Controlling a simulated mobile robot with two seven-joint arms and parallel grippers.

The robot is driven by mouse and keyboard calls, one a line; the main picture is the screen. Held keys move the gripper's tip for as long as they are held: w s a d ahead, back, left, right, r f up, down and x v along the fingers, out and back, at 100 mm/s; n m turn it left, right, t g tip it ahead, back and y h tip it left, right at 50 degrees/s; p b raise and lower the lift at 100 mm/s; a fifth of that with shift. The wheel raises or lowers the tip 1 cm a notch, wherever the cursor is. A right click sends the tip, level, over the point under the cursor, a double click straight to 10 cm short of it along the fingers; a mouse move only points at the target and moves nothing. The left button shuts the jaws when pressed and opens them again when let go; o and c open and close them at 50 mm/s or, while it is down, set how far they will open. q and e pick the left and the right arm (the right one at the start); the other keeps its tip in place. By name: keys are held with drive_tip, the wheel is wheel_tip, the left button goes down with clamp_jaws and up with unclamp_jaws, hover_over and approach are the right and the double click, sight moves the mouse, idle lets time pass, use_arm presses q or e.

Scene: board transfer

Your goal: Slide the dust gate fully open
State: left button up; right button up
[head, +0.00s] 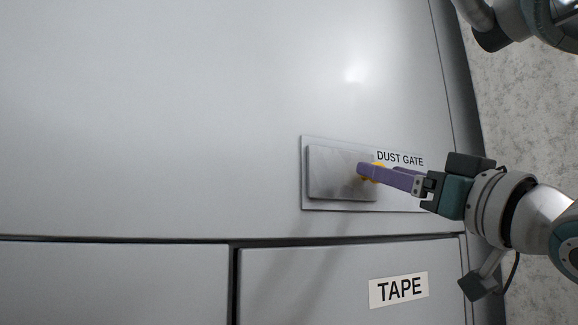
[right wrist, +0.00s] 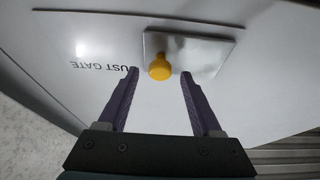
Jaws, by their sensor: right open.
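In the right wrist view the yellow knob (right wrist: 159,68) shows whole, at the edge of the gate plate (right wrist: 208,55). My right gripper (right wrist: 159,74) is open, with its purple fingertips on either side of the knob and visible gaps to it. My left gripper is out of view.
A smooth grey panel (head: 180,110) surrounds the gate. A lower panel with a "TAPE" label (head: 399,290) lies beneath, past a dark seam. A speckled grey floor (head: 520,120) shows at the right. No loose objects stand near the gate.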

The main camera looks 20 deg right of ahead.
drive_tip(key=shift+w+r, duration=0.2)
drive_tip(key=shift+w, duration=0.5)
clamp_jaws()
idle(1.0)
